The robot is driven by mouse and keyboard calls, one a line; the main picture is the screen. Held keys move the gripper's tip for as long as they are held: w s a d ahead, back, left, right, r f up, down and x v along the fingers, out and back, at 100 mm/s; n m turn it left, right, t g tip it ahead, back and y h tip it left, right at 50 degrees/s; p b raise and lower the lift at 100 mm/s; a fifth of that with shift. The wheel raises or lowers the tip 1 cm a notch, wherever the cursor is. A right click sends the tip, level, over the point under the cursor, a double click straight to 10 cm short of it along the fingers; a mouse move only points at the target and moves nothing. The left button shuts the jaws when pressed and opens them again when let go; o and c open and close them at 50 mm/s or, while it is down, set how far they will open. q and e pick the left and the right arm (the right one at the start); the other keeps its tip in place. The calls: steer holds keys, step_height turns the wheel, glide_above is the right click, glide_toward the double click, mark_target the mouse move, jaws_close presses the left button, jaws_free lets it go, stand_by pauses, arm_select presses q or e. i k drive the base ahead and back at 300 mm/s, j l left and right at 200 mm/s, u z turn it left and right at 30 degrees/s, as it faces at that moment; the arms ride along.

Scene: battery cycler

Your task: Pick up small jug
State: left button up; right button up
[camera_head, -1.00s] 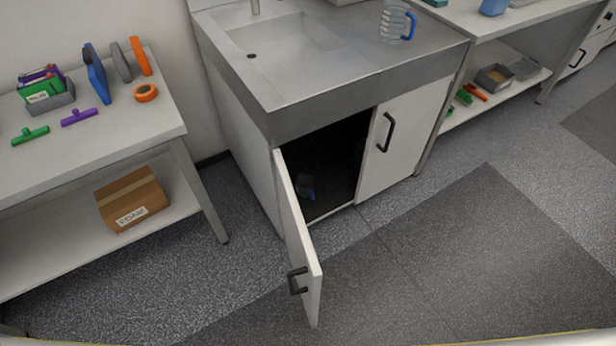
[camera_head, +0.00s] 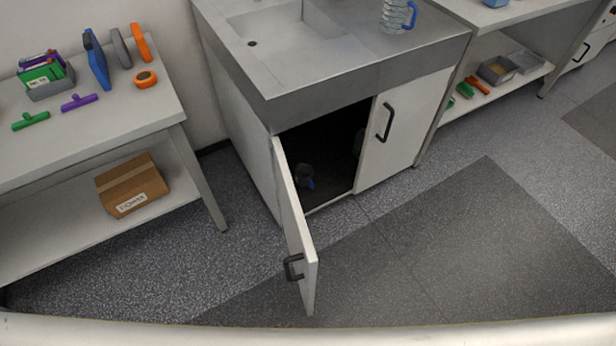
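A clear jug with a blue handle (camera_head: 396,15) stands on the steel sink counter, cut off by the top edge of the head view. A small dark jug-like object with a blue part (camera_head: 304,176) sits inside the open, dark cabinet under the sink, near the left side of the opening. Its details are hard to make out in the shadow. Neither of my grippers is in view.
The left cabinet door (camera_head: 295,235) stands open into the floor space. The right door (camera_head: 402,132) is shut. A table (camera_head: 150,112) with tools stands left, a cardboard box (camera_head: 132,185) on its lower shelf. The floor (camera_head: 420,250) in front is clear.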

mark_target(303, 172)
steer(key=i+l+u, duration=0.1)
steer(key=l, duration=0.3)
steer(key=i+l+u, duration=0.1)
steer(key=l, duration=0.35)
steer(key=i+l+u, duration=0.1)
steer(key=l, duration=0.35)
steer(key=i+l, duration=0.1)
steer(key=l, duration=0.3)
steer(key=u, duration=1.65)
